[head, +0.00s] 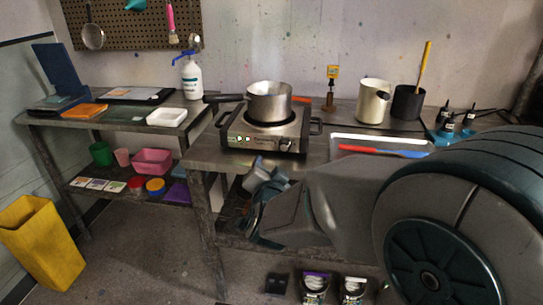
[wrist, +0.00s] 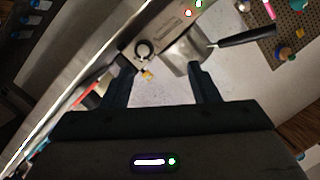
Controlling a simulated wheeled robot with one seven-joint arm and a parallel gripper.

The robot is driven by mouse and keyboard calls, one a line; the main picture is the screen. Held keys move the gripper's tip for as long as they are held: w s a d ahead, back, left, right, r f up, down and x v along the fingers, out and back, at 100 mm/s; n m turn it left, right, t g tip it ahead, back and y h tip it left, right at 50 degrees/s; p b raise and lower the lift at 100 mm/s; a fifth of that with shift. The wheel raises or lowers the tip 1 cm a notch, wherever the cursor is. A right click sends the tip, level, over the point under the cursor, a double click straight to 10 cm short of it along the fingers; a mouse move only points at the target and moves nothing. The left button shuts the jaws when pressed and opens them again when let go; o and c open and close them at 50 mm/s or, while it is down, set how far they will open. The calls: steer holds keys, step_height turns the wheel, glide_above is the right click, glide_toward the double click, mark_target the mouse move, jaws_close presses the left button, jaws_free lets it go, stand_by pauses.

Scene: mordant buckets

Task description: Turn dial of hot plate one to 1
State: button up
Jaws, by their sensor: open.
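The hot plate (head: 262,137) is a silver unit on the metal workbench, with green lights at the left of its front panel. Its dial (head: 286,145) is a round knob at the panel's right. The dial's setting is too small to read. A steel pot (head: 268,103) with a dark handle stands on top. My gripper (head: 268,172) is open and empty, below and in front of the panel. In the wrist view the open fingers (wrist: 161,82) point toward the hot plate (wrist: 165,27). The dial (wrist: 144,49) lies beyond them, apart from both fingertips.
A tray (head: 365,143) with a red and blue tool lies right of the hot plate. A white pot (head: 373,101) and a dark pot (head: 407,102) stand behind it.

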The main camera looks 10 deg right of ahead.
mark_target(284, 148)
steer(key=w+d+f+m+h, duration=0.1)
steer(key=w+d, duration=0.1)
steer(key=w, duration=0.2)
steer(key=w+d+f+m+t+h+b, duration=0.1)
steer(key=w+d, duration=0.1)
steer(key=w, duration=0.3)
steer(key=w+d+m+h+b, duration=0.1)
steer(key=w+d, duration=0.1)
steer(key=w, duration=0.2)
steer(key=shift+w+f, duration=0.2)
steer(key=shift+f, duration=0.2)
steer(key=c, duration=1)
